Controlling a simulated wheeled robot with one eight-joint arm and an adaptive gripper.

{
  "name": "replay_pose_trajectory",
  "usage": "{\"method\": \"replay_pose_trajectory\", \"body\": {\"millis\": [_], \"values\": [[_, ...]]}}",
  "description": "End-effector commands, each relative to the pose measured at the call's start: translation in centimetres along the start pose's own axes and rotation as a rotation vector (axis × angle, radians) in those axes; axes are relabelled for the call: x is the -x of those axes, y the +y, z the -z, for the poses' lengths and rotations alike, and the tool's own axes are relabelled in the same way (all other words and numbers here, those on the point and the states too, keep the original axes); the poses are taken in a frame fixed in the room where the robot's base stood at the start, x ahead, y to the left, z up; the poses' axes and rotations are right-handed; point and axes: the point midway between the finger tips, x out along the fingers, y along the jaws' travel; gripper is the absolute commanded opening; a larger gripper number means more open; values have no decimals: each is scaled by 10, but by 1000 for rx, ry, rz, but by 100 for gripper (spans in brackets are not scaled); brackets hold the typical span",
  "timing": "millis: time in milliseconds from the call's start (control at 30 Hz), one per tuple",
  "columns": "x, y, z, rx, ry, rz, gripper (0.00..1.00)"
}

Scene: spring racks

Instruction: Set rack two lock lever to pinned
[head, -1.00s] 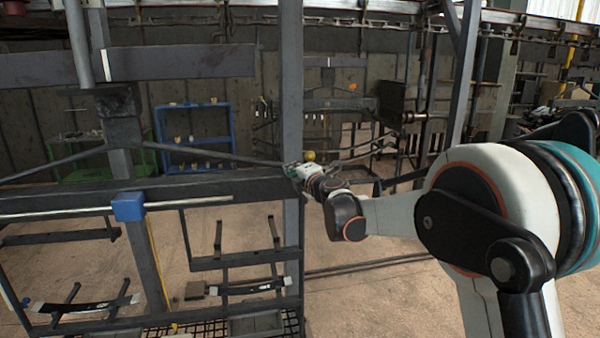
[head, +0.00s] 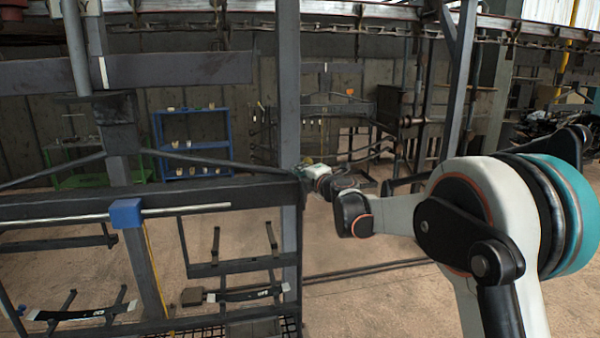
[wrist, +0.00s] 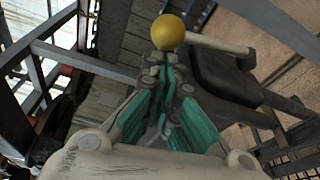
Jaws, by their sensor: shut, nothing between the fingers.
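A yellow ball knob (wrist: 168,31) shows at the top of the wrist view, with a pale rod (wrist: 222,45) running right from it. It looks like the end of a lever, but no label shows. My gripper (wrist: 163,58) is shut and empty, its teal fingers pointing at the knob. The fingertips are just below the knob in the picture; I cannot tell whether they touch. In the head view my gripper (head: 302,172) is beside a dark upright post (head: 289,110), at the right end of the rack's top beam (head: 225,187). The knob cannot be made out there.
A blue block (head: 126,213) sits on a silver rod along the dark rack frame. Curved dark strips (head: 245,293) lie on the lower supports. A blue shelf (head: 193,143) and a green cart (head: 92,178) stand behind. The floor right of the post is mostly open.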

Motion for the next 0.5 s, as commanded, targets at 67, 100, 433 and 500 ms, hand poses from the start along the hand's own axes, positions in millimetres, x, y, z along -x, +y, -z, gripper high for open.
{"method": "replay_pose_trajectory", "body": {"millis": [67, 100, 433, 500], "values": [[0, 0, -1, -12, 0, -3, 0], [0, 0, -2, -17, 0, -4, 0], [2, 2, -7, -67, -1, -16, 0], [2, 2, -8, -82, -1, -19, 0]]}}
